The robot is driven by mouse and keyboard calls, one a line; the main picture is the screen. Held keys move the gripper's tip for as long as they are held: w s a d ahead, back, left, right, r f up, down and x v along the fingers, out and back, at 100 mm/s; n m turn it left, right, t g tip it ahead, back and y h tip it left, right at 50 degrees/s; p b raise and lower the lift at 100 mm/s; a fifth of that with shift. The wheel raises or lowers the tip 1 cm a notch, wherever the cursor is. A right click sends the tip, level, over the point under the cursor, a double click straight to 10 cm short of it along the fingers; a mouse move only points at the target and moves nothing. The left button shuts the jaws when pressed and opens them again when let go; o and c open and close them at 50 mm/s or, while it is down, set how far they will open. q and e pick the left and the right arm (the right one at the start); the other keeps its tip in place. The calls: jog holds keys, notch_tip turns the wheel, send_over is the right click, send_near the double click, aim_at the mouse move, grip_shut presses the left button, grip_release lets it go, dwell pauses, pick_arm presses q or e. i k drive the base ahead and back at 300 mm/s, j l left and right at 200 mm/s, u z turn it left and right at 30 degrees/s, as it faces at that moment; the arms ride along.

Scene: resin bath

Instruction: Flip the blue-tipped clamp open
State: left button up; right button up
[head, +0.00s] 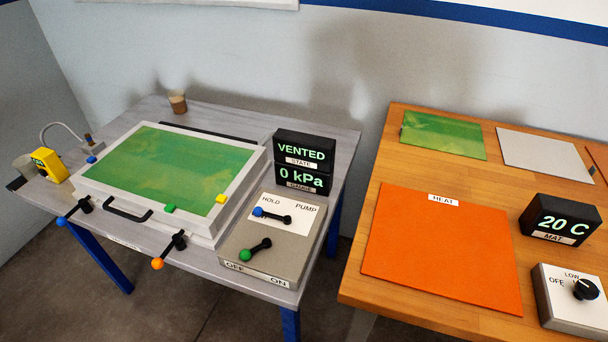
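The blue-tipped clamp (74,211) is at the front left of the white-framed bath (120,213) in the head view. Its black pivot is against the frame's front side, and its lever sticks out toward the lower left, with the blue tip past the table's front edge. A similar orange-tipped clamp (170,250) is at the front right, its lever pointing the same way. A black handle (128,210) lies between the two clamps. A green sheet fills the frame. Neither of my grippers is in view.
A control box (262,262) with blue-tipped and green-tipped levers stands right of the bath. Behind it, a display (304,160) reads VENTED and 0 kPa. A yellow device (48,164) is at left. A wooden table (350,285) with an orange heat mat (440,250) is at right.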

aim_at(62, 222)
jog(key=u, duration=1.5)
